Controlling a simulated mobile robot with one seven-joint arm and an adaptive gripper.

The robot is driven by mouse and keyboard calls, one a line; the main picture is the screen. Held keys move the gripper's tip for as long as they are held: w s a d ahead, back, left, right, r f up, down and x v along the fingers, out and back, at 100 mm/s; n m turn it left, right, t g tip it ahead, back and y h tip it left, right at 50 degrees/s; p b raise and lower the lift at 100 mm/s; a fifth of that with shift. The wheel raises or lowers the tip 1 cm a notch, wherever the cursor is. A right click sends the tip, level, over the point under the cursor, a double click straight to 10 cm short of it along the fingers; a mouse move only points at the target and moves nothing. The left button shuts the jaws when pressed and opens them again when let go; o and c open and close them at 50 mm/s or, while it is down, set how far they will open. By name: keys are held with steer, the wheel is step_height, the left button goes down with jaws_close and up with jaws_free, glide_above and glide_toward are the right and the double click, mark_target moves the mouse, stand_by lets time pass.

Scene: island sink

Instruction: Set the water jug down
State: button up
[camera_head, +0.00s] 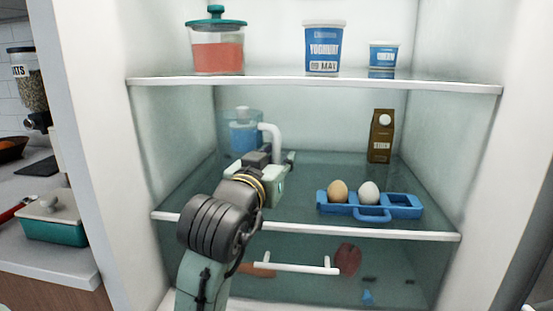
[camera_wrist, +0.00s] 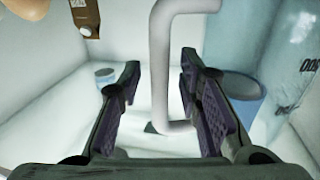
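The water jug (camera_head: 240,135), clear with blue inside and a white handle (camera_head: 270,134), is in the fridge at the left of the middle compartment. It looks upright; my arm hides its base, so I cannot tell whether it touches the shelf. In the wrist view the jug (camera_wrist: 253,45) fills the right side. My gripper (camera_head: 268,160) is at the handle. In the wrist view the fingers of my gripper (camera_wrist: 160,75) are apart, with the handle (camera_wrist: 160,50) between them and visible gaps beside it.
The glass shelf (camera_head: 320,180) holds a blue egg tray (camera_head: 404,206) with two eggs and a brown carton (camera_head: 381,135) at right. The upper shelf (camera_head: 275,81) holds a teal-lidded jar (camera_head: 218,50) and two yoghurt tubs (camera_head: 323,50). The shelf's middle is free.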

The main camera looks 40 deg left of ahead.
steer(key=shift+r, duration=0.3)
steer(key=b+v, duration=0.2)
steer(key=v, duration=1)
steer(key=shift+f, duration=0.2)
